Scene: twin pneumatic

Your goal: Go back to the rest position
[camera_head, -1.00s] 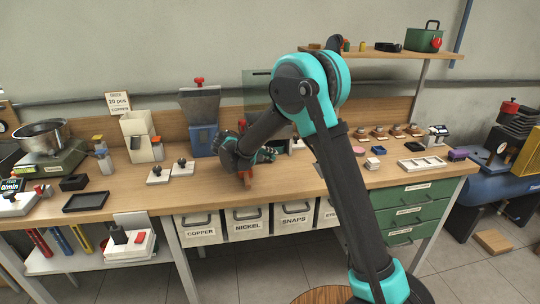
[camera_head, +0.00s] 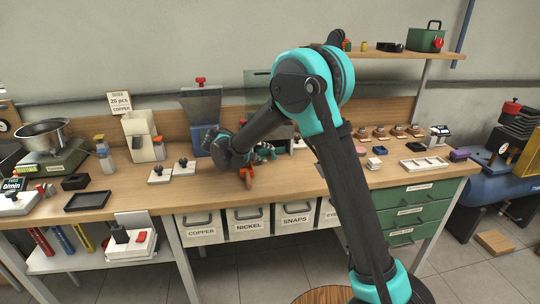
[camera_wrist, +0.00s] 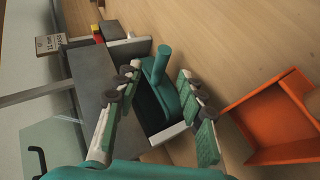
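My gripper (camera_head: 264,152) is over the middle of the workbench (camera_head: 330,184), with my arm stretched out from the right. In the wrist view my gripper (camera_wrist: 158,76) has its two padded fingers apart. A teal post with a rounded top (camera_wrist: 156,66) stands between the fingers as seen from the wrist, with gaps on both sides. It rises from a dark green body with a pale edge. I cannot tell its depth from the fingertips. Nothing is seen gripped. The machine behind the gripper is partly hidden by my arm.
An orange open-sided piece (camera_wrist: 276,117) lies close to the right finger. A blue-based hopper (camera_head: 202,138) stands behind my wrist. Two white plates with black knobs (camera_head: 160,175) lie to the left. A shelf (camera_head: 390,54) hangs at the upper right. Labelled bins (camera_head: 247,226) hang below the bench.

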